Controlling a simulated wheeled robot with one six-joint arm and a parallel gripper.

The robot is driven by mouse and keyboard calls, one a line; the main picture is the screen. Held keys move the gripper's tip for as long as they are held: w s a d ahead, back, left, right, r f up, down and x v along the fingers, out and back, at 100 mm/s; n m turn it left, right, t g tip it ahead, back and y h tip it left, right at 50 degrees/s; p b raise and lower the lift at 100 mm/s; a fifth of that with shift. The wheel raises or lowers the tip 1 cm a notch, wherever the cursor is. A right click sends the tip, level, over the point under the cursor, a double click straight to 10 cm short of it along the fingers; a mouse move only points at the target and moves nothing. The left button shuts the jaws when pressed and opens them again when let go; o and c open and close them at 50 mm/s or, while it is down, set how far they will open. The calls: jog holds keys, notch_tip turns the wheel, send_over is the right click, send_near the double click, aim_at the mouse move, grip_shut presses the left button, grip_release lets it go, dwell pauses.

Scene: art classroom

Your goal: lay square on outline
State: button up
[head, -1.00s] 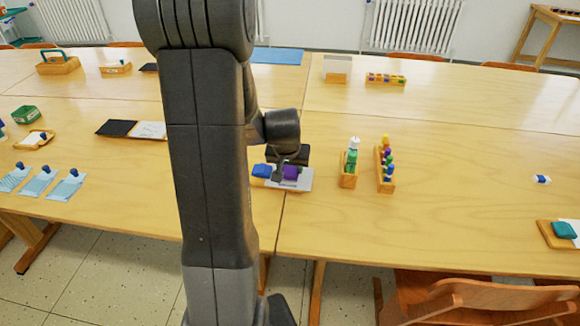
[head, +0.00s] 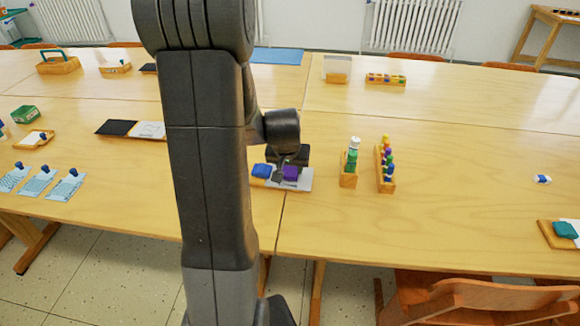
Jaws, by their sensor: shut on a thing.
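My gripper (head: 284,170) is low over the table in the middle of the head view, partly hidden behind my own arm. It is shut on a small purple block (head: 291,173), which looks like the square. The block is at or just above a light grey board (head: 303,184); I cannot tell whether it touches. A blue block (head: 262,170) lies just left of the gripper, at the board's left part. I cannot make out an outline on the board; the gripper and blocks cover much of it.
Two wooden racks of coloured bottles, one left (head: 348,180) and one right (head: 386,180), stand close to the right of the board. Cards with blue-knobbed stamps (head: 66,186) lie at the far left.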

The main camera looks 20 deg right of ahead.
dwell(0.8)
jog(key=o, duration=1)
jog(key=shift+o, duration=0.2)
jog(key=shift+o, duration=1.1)
jog(key=shift+r+p, duration=1.95)
jog(key=shift+r, duration=1.05)
jog(key=shift+f, duration=0.2)
